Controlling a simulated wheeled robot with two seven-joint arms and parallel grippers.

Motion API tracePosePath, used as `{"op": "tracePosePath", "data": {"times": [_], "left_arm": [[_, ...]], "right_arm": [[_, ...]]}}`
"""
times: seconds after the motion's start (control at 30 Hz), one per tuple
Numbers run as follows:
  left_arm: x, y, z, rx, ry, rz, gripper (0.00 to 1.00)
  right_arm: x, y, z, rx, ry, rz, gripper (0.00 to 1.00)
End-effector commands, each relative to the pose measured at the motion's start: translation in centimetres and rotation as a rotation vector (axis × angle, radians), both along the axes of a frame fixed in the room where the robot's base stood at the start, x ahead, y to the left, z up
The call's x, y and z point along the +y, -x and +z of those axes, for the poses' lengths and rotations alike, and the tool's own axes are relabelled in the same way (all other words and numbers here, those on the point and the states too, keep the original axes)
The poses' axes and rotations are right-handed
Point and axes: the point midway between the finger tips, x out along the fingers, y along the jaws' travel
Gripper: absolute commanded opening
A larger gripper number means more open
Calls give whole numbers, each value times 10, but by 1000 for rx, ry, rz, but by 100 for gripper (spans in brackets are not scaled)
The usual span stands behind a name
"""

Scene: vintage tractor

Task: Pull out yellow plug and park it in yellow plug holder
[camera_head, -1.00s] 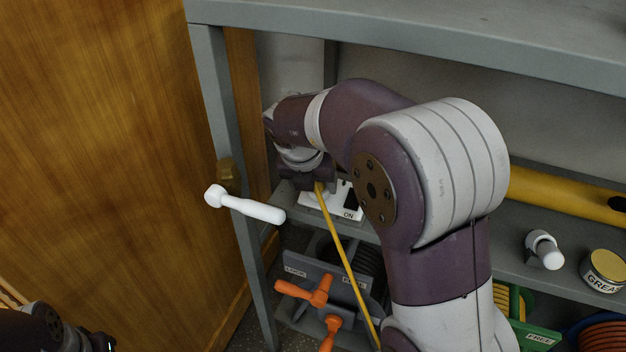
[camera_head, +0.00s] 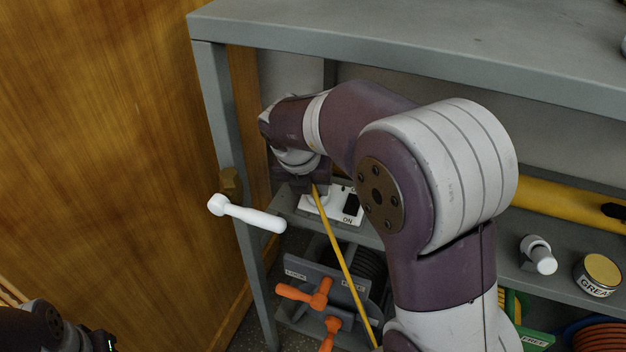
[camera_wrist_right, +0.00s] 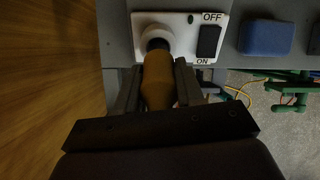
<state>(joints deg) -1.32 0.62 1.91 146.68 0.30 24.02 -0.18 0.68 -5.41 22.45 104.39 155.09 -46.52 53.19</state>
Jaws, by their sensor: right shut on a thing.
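The yellow plug (camera_wrist_right: 157,82) is between the two fingers of my right gripper (camera_wrist_right: 158,78) in the right wrist view. The gripper is shut on it. The plug's front end meets the round white socket (camera_wrist_right: 157,33) on a white plate with an OFF/ON switch; I cannot tell how deep it sits. In the head view the white plate (camera_head: 347,207) lies on the shelf, partly hidden by my right arm, and a yellow cable (camera_head: 341,252) runs down from the gripper. I cannot pick out a yellow plug holder. My left gripper is out of view.
A white lever (camera_head: 247,214) sticks out by the shelf's left post. Orange handles (camera_head: 318,295) are below. A grease tin (camera_head: 598,275) and a yellow tube (camera_head: 560,200) are at the right. A blue block (camera_wrist_right: 266,37) is beside the plate.

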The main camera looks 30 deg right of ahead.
Motion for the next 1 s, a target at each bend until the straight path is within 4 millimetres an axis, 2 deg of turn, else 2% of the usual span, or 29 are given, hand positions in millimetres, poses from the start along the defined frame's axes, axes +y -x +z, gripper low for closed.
{"op": "tracePosePath", "data": {"times": [0.5,1.0], "left_arm": [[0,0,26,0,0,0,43],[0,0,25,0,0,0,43]], "right_arm": [[10,8,27,-1,1,0,0],[10,9,26,-2,0,0,0]]}}
